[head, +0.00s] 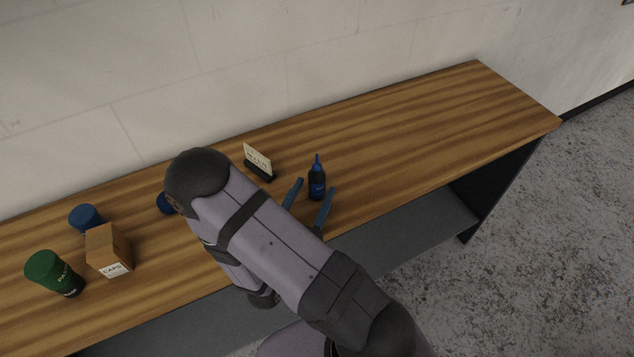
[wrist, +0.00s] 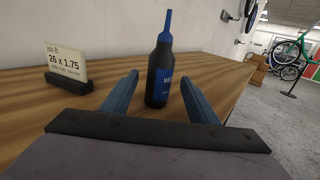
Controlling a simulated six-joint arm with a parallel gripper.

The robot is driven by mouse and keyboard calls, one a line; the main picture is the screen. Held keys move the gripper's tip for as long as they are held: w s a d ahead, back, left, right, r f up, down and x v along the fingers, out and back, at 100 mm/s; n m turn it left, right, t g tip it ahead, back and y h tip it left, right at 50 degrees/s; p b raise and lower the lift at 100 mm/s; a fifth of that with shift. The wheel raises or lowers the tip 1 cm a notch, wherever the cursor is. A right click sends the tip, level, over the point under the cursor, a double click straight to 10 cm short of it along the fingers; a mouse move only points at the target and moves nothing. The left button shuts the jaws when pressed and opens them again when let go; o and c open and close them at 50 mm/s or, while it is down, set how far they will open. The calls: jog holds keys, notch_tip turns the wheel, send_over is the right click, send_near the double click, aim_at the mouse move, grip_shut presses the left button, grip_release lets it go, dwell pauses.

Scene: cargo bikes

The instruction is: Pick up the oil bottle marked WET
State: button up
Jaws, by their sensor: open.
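The oil bottle (head: 317,184) is black with a blue label and a blue pointed nozzle. It stands upright on the wooden bench. In the wrist view the bottle (wrist: 158,75) shows letters on its label that begin "WE"; the rest is turned out of sight. My gripper (head: 313,191) is open, with its two blue fingers pointing at the bottle.
A card reading "26 x 1.75" in a dark stand (wrist: 68,68) is left of the bottle. A cardboard box (head: 108,251), a green tub (head: 52,272) and a blue-topped container (head: 86,218) stand at the bench's left. The bench (head: 430,120) is clear to the right.

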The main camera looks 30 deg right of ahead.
aim_at(322, 170)
jog(key=shift+r+p+x, duration=0.15)
jog(key=shift+p+x, duration=0.7)
jog(key=shift+x, duration=0.75)
jog(key=shift+r+p+x, duration=0.1)
jog(key=shift+p+x, duration=0.75)
jog(key=shift+x, duration=0.7)
jog(key=shift+w+d+f, duration=0.1)
jog(key=shift+w+d, duration=0.25)
jog(key=shift+c, duration=0.2)
jog(key=c, duration=1.1)
jog(key=shift+r, duration=0.2)
jog(key=shift+c, duration=0.2)
notch_tip(322, 170, up, 10)
jog(key=shift+f+b, duration=0.2)
jog(key=shift+b, duration=0.25)
